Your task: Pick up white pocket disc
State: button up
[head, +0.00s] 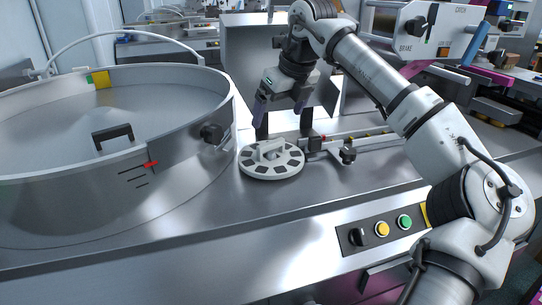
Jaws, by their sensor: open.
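The white pocket disc (258,172) lies flat on the steel counter in the head view, right of the large round steel bowl. It is a round white plate with dark pockets around its rim and a raised white block-like handle (268,150) at its middle. My gripper (279,112) hangs just above and behind the disc, its fingers pointing down. The fingers are spread apart, with nothing seen between them. The gap between the fingertips and the disc is hard to judge from this view.
The large steel bowl (160,135) with a black handle fills the left. A rail with small fittings (348,155) runs right from the disc. A button panel (381,230) is on the counter's front. The steel counter (215,215) in front of the disc is clear.

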aim_at(271, 142)
jog(key=x, duration=0.9)
jog(key=shift+w+d+f+p, duration=0.2)
jog(key=shift+p, duration=0.2)
jog(key=c, duration=1.5)
jog(key=shift+c, duration=0.4)
jog(key=shift+r, duration=0.15)
